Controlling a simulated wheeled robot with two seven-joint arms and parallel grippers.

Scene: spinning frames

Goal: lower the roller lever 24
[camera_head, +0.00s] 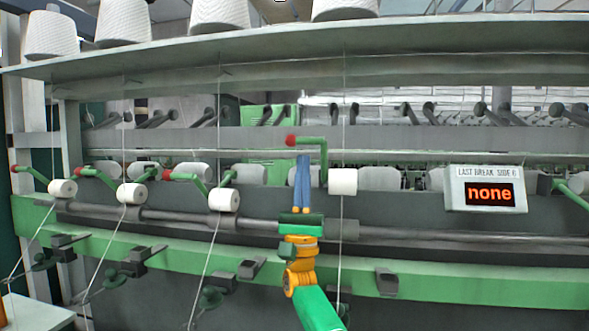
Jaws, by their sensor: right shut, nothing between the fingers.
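One green roller lever (324,152) stands raised at the centre, its bar bent left to a red knob (290,140). No number shows on it, so I cannot confirm that it is lever 24. A white roller (343,182) is just right of its lower end. My right gripper (303,157) is shut and empty, its blue fingers pointing up. The tips appear just below the lever's bar, right of the knob; I cannot tell whether they touch it. My left gripper is not in view.
Several other levers with red knobs, such as the one at left (80,171), lie lower beside white rollers (132,193). A display reading "none" (489,192) is at right. A green rail (440,277) runs across below. Thread cones (220,15) stand on the top shelf.

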